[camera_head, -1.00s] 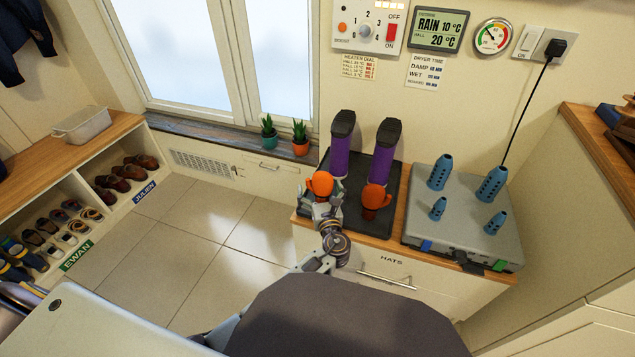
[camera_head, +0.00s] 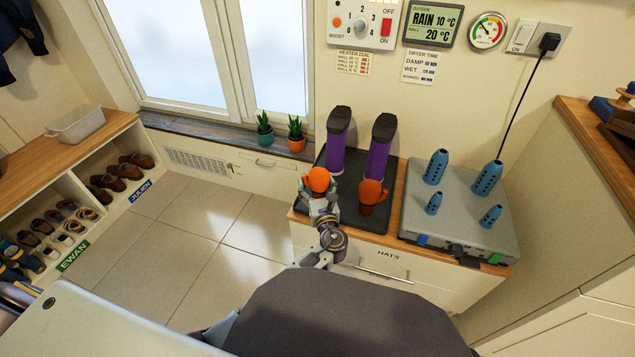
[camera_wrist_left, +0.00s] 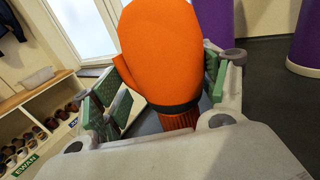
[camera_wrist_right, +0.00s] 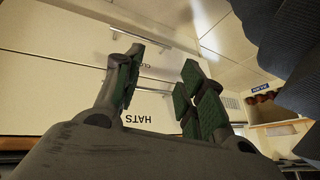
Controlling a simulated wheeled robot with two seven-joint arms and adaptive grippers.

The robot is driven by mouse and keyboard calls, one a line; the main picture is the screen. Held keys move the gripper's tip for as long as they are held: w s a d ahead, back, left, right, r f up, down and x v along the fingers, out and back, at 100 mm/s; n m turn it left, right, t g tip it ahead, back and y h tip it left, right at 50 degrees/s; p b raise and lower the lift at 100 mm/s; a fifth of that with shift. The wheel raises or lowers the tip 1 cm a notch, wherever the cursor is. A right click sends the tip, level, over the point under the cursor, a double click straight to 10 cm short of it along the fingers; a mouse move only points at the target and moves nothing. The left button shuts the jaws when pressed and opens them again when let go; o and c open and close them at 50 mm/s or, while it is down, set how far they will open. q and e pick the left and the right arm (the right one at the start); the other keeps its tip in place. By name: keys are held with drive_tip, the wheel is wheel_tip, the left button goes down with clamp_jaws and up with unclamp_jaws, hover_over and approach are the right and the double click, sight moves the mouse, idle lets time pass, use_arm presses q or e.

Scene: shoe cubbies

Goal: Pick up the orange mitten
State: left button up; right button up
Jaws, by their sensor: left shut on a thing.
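The orange mitten (camera_head: 318,179) stands upright, cuff down, at the left front of the black mat on the counter. My left gripper (camera_head: 320,190) is shut on it. In the left wrist view, the mitten (camera_wrist_left: 165,50) rises between the green finger pads, with a dark band above its ribbed cuff; the cuff's lower end is hidden. A second, darker orange-red mitten (camera_head: 373,191) stands to the right on the same mat, apart from my gripper. My right gripper (camera_wrist_right: 162,65) shows only in its wrist view, open and empty, facing the drawer fronts.
Two purple boots (camera_head: 336,150) (camera_head: 379,155) stand behind the mittens. A grey dryer box (camera_head: 460,212) with several blue posts is on the right. Two potted plants (camera_head: 296,135) stand on the sill. The tiled floor (camera_head: 190,225) is clear to the left.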

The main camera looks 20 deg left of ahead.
sight(316, 170)
use_arm(q)
drive_tip(key=shift+r, duration=0.1)
use_arm(e)
drive_tip(key=shift+a, duration=0.1)
use_arm(q)
drive_tip(key=shift+r, duration=0.4)
wheel_tip(316, 170, up, 8)
drive_tip(key=p, duration=0.4)
drive_tip(key=shift+f, duration=0.25)
drive_tip(key=shift+r+p, duration=0.35)
drive_tip(key=shift+r, duration=0.4)
use_arm(e)
wheel_tip(316, 170, up, 10)
drive_tip(key=s+d+g+h, duration=0.1)
drive_tip(key=d+g, duration=0.1)
drive_tip(key=shift+d+n+h, duration=0.3)
drive_tip(key=shift+d, duration=0.1)
use_arm(q)
drive_tip(key=shift+f, duration=0.1)
use_arm(e)
drive_tip(key=shift+s+f, duration=0.1)
